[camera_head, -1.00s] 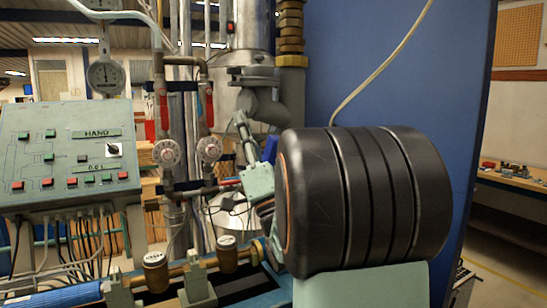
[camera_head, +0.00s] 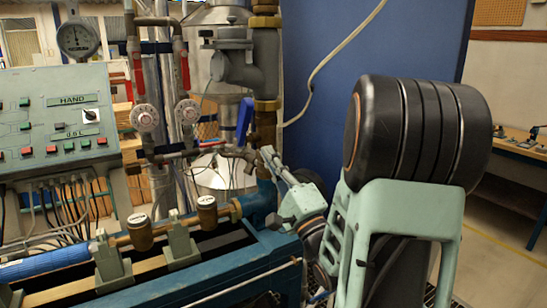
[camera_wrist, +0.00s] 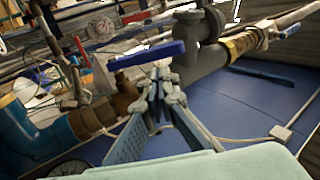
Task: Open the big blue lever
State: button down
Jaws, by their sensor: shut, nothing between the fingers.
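The big blue lever (camera_head: 244,120) hangs down beside the vertical brass and grey pipe in the head view. In the wrist view the blue lever (camera_wrist: 148,54) lies nearly level across the picture, joined to the grey valve body (camera_wrist: 190,35). My gripper (camera_head: 268,154) is below and to the right of the lever in the head view, reaching up to the left. In the wrist view my gripper (camera_wrist: 160,72) has its fingertips together, empty, just below the lever's right part. I cannot tell whether they touch it.
A blue panel (camera_head: 320,90) stands behind the pipe. Red-handled valves (camera_head: 138,75) and round dials (camera_head: 145,118) are to the left. A horizontal pipe with brass meters (camera_head: 207,210) runs along the bench below. The control box (camera_head: 60,125) is at far left.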

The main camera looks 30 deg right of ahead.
aim_at(248, 118)
jog(key=p+x, duration=0.1)
jog(key=x, duration=0.9)
jog(key=shift+p, duration=0.4)
jog(key=shift+w+r+g+p, duration=0.15)
jog(key=shift+r+g+p, duration=0.25)
jog(key=shift+p, duration=0.45)
